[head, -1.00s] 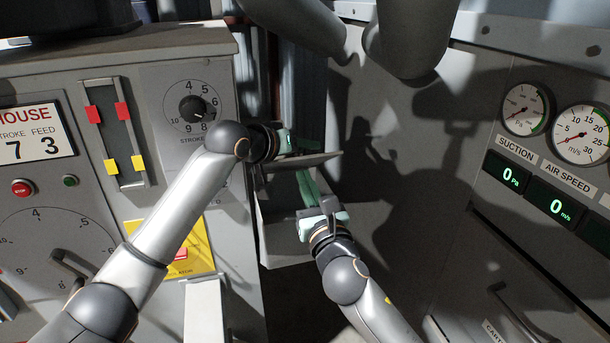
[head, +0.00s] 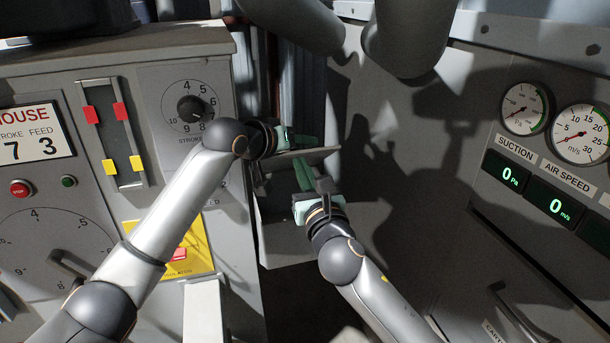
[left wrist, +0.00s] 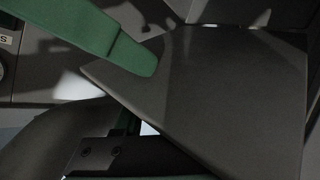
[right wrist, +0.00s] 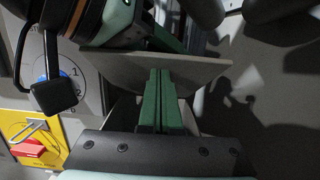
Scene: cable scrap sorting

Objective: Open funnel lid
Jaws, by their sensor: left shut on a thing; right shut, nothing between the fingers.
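The funnel lid (head: 322,156) is a thin grey plate in the middle of the head view, tilted above the grey funnel (head: 285,245). My left gripper (head: 305,140) is shut on the lid at its left part; one green finger lies across the plate in the left wrist view, where the lid (left wrist: 225,90) fills the right side.
A grey control cabinet with a stroke dial (head: 192,108) and a yellow isolator plate (head: 185,250) stands left of the funnel. A grey wall panel with a suction gauge (head: 525,109) is at the right. Large grey pipes (head: 410,40) hang above.

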